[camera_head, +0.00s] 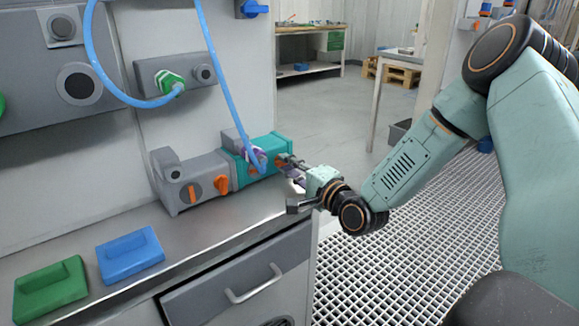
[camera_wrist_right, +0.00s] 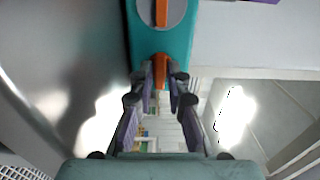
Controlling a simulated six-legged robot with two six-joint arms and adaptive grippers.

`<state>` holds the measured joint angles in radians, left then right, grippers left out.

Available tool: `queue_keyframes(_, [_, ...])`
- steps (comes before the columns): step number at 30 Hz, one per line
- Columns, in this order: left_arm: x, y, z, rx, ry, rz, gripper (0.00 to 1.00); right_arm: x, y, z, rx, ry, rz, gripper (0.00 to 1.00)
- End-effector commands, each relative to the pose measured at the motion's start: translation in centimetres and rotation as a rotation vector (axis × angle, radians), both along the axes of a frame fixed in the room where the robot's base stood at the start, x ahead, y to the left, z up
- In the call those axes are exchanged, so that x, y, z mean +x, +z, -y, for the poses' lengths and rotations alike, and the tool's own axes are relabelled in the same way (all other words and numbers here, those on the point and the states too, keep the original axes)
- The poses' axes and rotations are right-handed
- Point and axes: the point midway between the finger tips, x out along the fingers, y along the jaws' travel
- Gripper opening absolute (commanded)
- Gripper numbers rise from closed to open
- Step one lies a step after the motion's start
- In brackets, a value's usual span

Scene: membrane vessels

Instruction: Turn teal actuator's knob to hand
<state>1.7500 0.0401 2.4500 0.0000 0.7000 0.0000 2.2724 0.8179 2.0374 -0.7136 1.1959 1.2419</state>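The teal actuator (camera_head: 266,145) sits on the steel bench at the right end of a grey unit. In the right wrist view, the teal actuator (camera_wrist_right: 178,48) has an orange bar on a grey dial (camera_wrist_right: 161,12) and an orange knob (camera_wrist_right: 160,72) at its near end. My right gripper (camera_wrist_right: 161,82) has its fingertips close on both sides of this knob and looks shut on it. In the head view, my right gripper (camera_head: 291,166) reaches in from the right, and the knob is partly hidden by its fingers. My left gripper is not in view.
A blue hose (camera_head: 222,75) hangs down in front of the teal actuator. The grey unit (camera_head: 178,182) with orange knobs stands to its left. Green (camera_head: 50,290) and blue (camera_head: 130,254) blocks lie on the bench front. A drawer handle (camera_head: 253,286) sticks out below.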

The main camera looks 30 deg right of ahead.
Motion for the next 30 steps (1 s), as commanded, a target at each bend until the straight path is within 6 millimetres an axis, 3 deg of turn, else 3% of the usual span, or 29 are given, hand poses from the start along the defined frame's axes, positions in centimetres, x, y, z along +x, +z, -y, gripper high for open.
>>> queue_keyframes(4, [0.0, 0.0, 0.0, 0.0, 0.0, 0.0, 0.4, 0.0, 0.0, 0.0, 0.0, 0.0, 0.0, 0.0])
queue_keyframes(19, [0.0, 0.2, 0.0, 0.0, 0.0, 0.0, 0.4, 0.0, 0.0, 0.0, -0.03, 0.001, 0.002, 0.0])
queue_keyframes(30, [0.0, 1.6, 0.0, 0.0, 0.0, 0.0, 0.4, 0.0, 0.1, 0.0, -0.271, 0.001, 0.019, 0.0])
